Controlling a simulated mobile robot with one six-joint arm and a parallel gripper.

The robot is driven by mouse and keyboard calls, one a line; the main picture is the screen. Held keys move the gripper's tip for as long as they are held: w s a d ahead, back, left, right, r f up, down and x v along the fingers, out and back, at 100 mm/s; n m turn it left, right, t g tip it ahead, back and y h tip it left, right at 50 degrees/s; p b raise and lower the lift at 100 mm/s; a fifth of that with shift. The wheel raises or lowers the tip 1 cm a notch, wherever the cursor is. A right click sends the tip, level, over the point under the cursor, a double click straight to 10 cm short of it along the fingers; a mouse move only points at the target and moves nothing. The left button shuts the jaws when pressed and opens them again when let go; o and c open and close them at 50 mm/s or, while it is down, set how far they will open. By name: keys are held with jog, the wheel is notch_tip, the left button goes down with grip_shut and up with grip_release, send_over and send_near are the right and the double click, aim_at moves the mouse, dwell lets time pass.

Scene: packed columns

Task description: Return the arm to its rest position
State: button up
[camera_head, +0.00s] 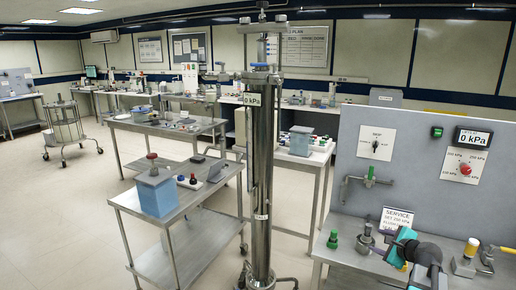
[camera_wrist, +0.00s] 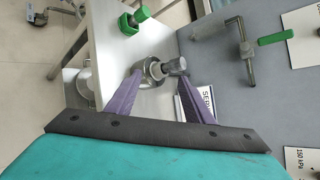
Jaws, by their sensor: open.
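My gripper (camera_wrist: 163,80) is open, with its two purple fingers spread apart in the wrist view. A metal fitting (camera_wrist: 153,68) on the bench shows between and beyond the fingertips. I cannot tell whether the fingers touch it. In the head view my gripper (camera_head: 380,251) is low at the right, over the front of the bench, with its teal body and my dark arm behind it. The same metal fitting (camera_head: 366,238) stands just left of the fingers there. The gripper holds nothing that I can see.
A grey panel (camera_head: 420,165) with gauge, knob and valve stands behind the bench. A green fitting (camera_head: 333,239) and a yellow-topped part (camera_head: 468,256) flank my gripper. A SERVICE card (camera_head: 395,219) stands close behind. A tall steel column (camera_head: 262,180) rises to the left. Open floor (camera_head: 60,210) lies farther left.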

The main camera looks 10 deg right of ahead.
jog(key=a+f+n+g+y, duration=0.1)
jog(key=a+f+n+g, duration=0.1)
jog(key=a+f+n, duration=0.45)
jog(key=a+f+n+g+y, duration=0.15)
jog(key=a+f, duration=0.25)
jog(key=a, duration=0.6)
jog(key=a+f+n+g+y, duration=0.1)
jog(key=a+f+n+g, duration=0.1)
jog(key=a+f+n, duration=0.45)
jog(key=s+a+f+n+g+h, duration=0.1)
jog(key=s+a+f+n+g, duration=0.1)
jog(key=s+a+f+n, duration=0.3)
jog(key=s+a+f+n+g+h, duration=0.1)
jog(key=s+a+n+g, duration=0.15)
jog(key=a, duration=0.45)
jog(key=s+a+f+n+g+h, duration=0.1)
jog(key=s+a+f+n+g, duration=0.1)
jog(key=s+a+f+n, duration=0.3)
jog(key=s+f+g+b, duration=0.2)
jog(key=s+f, duration=0.8)
jog(key=s, duration=0.2)
jog(key=s+a+f+g+b, duration=0.1)
jog(key=s+f+g, duration=0.2)
jog(key=s+f, duration=0.7)
jog(key=s, duration=0.3)
jog(key=shift+s+a+f+m+g+b, duration=0.15)
jog(key=shift+s+f+m+g+b, duration=0.15)
jog(key=shift+m+b, duration=0.1)
jog(key=shift+w, duration=0.1)
